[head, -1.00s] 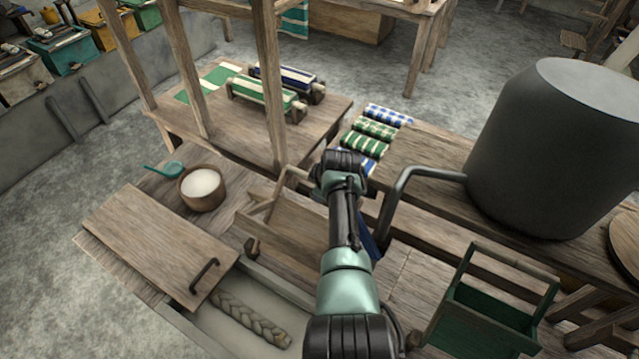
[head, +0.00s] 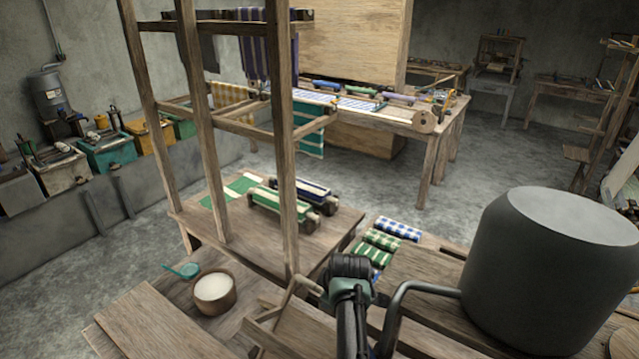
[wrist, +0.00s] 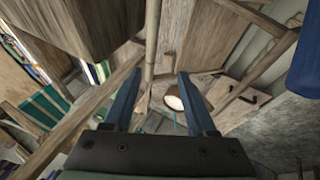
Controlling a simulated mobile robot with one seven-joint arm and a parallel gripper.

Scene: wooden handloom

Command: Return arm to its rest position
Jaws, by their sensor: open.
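My gripper (wrist: 160,80) shows in the wrist view with its two blue fingers spread apart. Nothing is held between them. In the head view my dark and pale-green arm stands at the bottom centre, over the wooden bench. My gripper cannot be made out there. In the wrist view a bowl with white contents (wrist: 174,98) and a wooden lid with a dark handle (wrist: 240,95) lie beyond the fingers, apart from them.
A wooden loom frame (head: 205,130) rises left of my arm. Rolled checked cloths (head: 383,240) lie beyond the arm. Grey floor (head: 400,180) is open behind.

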